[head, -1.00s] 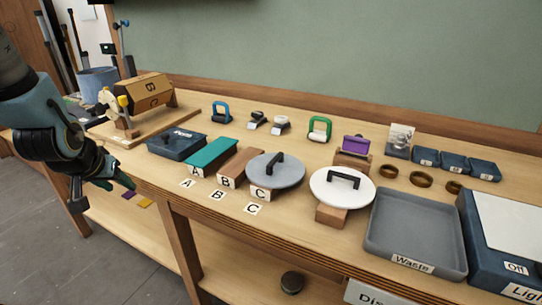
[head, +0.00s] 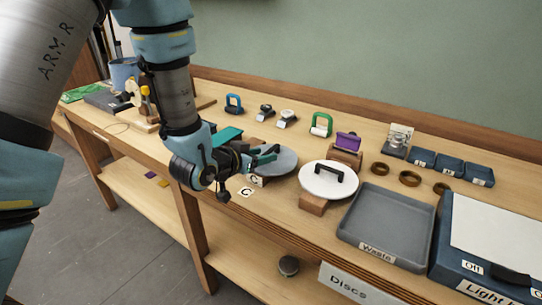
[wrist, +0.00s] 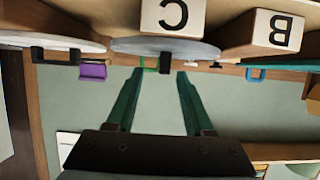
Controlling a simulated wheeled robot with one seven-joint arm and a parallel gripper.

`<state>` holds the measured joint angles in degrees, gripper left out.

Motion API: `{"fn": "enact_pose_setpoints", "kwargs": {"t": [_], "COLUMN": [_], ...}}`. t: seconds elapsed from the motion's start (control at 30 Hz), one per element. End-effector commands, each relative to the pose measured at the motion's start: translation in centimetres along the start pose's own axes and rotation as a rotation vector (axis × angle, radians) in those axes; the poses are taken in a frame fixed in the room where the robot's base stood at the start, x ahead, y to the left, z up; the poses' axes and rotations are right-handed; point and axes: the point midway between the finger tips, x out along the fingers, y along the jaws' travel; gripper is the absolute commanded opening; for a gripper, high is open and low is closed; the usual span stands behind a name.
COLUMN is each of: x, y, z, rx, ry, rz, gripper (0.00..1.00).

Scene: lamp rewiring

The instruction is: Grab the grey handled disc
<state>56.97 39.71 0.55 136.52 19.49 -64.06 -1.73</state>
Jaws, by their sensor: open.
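The grey disc (head: 286,163) lies flat on the block marked C (head: 256,181), partly covered by my gripper in the head view. In the wrist view, which is upside down, the disc (wrist: 200,48) shows edge-on, with its black handle (wrist: 166,60) in line with the gap between my fingertips. My gripper (head: 272,154) is open and empty, pointing level at the handle side of the disc. In the wrist view my two green fingers (wrist: 160,73) are apart. Whether they reach around the handle is not clear.
A white disc (head: 315,182) with a black handle (head: 337,172) stands to the right on a wooden block. A grey Waste tray (head: 385,228) and a light box (head: 490,240) are further right. Green (head: 321,125) and blue (head: 233,104) handled tools stand behind.

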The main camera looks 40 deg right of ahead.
Motion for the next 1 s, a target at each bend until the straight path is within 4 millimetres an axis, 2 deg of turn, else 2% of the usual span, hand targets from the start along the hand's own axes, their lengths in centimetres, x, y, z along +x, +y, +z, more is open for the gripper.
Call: {"fn": "enact_pose_setpoints", "kwargs": {"t": [0.23, 0.4, 0.7, 1.0], "x": [2.7, 4.7, 5.2, 5.2], "y": [-0.4, -0.4, -0.5, -0.5], "z": [-1.3, -1.0, -0.9, -0.9], "rx": [0.001, 0.001, 0.0, 0.0], "ry": [0.0, -0.001, 0.0, 0.0], "rz": [0.001, 0.0, -0.001, -0.001], "gripper": [0.53, 0.53, 0.53, 0.19]}}
